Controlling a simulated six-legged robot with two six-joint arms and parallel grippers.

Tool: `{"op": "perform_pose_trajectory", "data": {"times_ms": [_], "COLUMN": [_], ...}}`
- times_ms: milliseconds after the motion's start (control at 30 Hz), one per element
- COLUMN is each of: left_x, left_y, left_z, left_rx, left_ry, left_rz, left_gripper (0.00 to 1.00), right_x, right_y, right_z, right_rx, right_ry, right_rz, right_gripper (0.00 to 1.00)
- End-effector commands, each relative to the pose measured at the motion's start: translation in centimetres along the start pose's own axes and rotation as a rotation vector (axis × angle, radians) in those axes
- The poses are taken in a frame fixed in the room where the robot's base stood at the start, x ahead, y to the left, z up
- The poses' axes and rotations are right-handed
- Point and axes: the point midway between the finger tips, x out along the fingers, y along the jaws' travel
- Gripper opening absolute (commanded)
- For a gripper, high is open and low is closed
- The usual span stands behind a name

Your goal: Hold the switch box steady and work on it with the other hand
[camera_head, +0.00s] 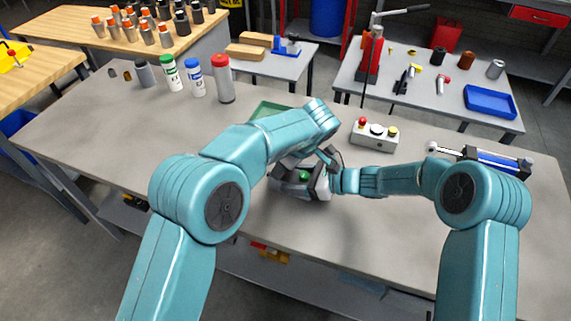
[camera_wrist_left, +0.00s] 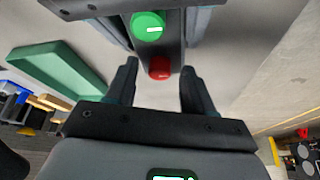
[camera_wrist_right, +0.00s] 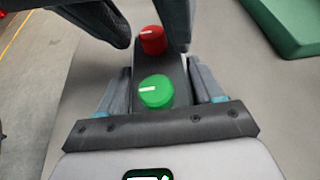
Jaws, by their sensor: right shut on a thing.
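The switch box (camera_wrist_right: 170,72) is a dark narrow box with a green knob (camera_wrist_right: 157,91) and a red knob (camera_wrist_right: 152,40), both with white marks. My right gripper (camera_head: 303,181) is shut on its sides around the green knob, holding it near the middle of the table. In the left wrist view the red knob (camera_wrist_left: 158,68) is nearest my left gripper (camera_wrist_left: 158,82). The left fingers are open on both sides of the red knob, with a visible gap. In the head view my arms and hands hide most of the box; its green knob (camera_head: 303,175) shows.
A green tray (camera_head: 268,108) lies behind my left arm. A light control box (camera_head: 374,135) with several buttons stands behind my right arm. Capped bottles (camera_head: 172,75) stand at the back left. A blue cylinder part (camera_head: 495,158) lies at the right. The left table front is clear.

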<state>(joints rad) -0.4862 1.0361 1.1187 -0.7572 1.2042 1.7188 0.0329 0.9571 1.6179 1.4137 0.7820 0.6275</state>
Motion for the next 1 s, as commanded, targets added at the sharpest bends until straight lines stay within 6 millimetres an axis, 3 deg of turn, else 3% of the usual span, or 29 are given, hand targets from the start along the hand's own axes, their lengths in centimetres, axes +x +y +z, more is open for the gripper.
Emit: {"op": "perform_pose_trajectory", "data": {"times_ms": [167,500,700,1000], "left_x": [-0.7,-7.9,-11.1,-12.1], "left_y": [0.1,0.1,0.0,0.0], "left_z": [0.0,0.1,0.0,0.0], "left_rx": [-0.001,-0.001,-0.001,0.0], "left_ry": [0.001,0.0,0.001,0.0], "left_rz": [0.003,0.005,0.003,0.0], "left_gripper": [0.53,0.53,0.53,0.53], "right_x": [0.0,0.0,0.0,0.0], "right_y": [0.0,0.0,0.0,0.0], "right_z": [-0.1,-0.1,-0.1,-0.1], "right_rx": [0.0,0.0,0.0,0.0], "right_ry": [0.001,0.001,0.001,0.001], "right_rz": [0.0,0.0,0.0,0.001], "right_gripper": [0.11,0.11,0.11,0.11]}}
